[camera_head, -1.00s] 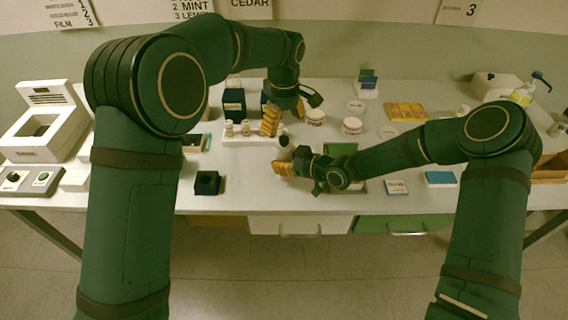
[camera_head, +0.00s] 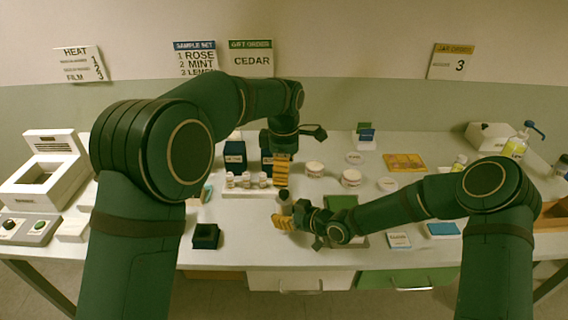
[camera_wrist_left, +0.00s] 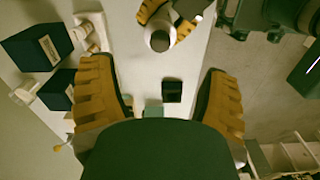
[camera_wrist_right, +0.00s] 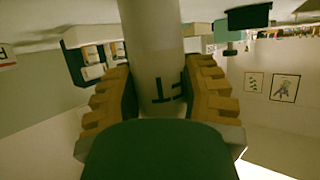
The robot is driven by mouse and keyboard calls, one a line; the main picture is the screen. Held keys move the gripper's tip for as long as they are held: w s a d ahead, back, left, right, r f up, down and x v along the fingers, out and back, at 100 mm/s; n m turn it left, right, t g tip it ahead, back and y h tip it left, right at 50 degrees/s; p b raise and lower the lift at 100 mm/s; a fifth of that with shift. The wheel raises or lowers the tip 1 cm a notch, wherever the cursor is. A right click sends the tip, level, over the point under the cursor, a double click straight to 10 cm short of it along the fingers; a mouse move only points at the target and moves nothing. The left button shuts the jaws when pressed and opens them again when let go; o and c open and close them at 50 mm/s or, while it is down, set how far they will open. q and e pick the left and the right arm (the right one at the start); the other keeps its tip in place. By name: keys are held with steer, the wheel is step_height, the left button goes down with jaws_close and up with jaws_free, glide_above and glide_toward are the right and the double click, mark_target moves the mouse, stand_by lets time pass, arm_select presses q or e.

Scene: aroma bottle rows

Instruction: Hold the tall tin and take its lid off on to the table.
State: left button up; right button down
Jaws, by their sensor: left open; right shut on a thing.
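The tall tin (camera_head: 287,209) is a pale cylinder with a dark lid (camera_head: 283,195) on top. It stands upright between the fingers of my right gripper (camera_head: 283,222), which is shut on its body. The right wrist view shows the tin's pale side (camera_wrist_right: 155,50) with dark lettering between the fingers. My left gripper (camera_head: 282,172) is open and empty, pointing down just behind the tin in the head view. In the left wrist view, the dark lid (camera_wrist_left: 160,40) shows beyond the open fingers, apart from them. Whether the tin touches the table is hidden.
Small jars (camera_head: 246,180) stand in a white rack beside my left gripper, with dark blue boxes (camera_head: 234,156) behind. A black open box (camera_head: 206,236) is at front left. White tubs (camera_head: 351,178) stand right. Bare table (camera_head: 245,222) lies between the black box and the tin.

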mark_target(284, 192)
arm_select(q)
step_height(284, 192, down, 10)
steer(key=shift+f, duration=0.1)
stand_by(0.4)
steer(key=c, duration=1.3)
steer(key=shift+o, duration=0.2)
steer(key=shift+r, duration=0.2)
steer(key=shift+r, duration=0.95)
steer(key=shift+r, duration=2)
arm_select(e)
steer(key=shift+c, duration=2.2)
jaws_free()
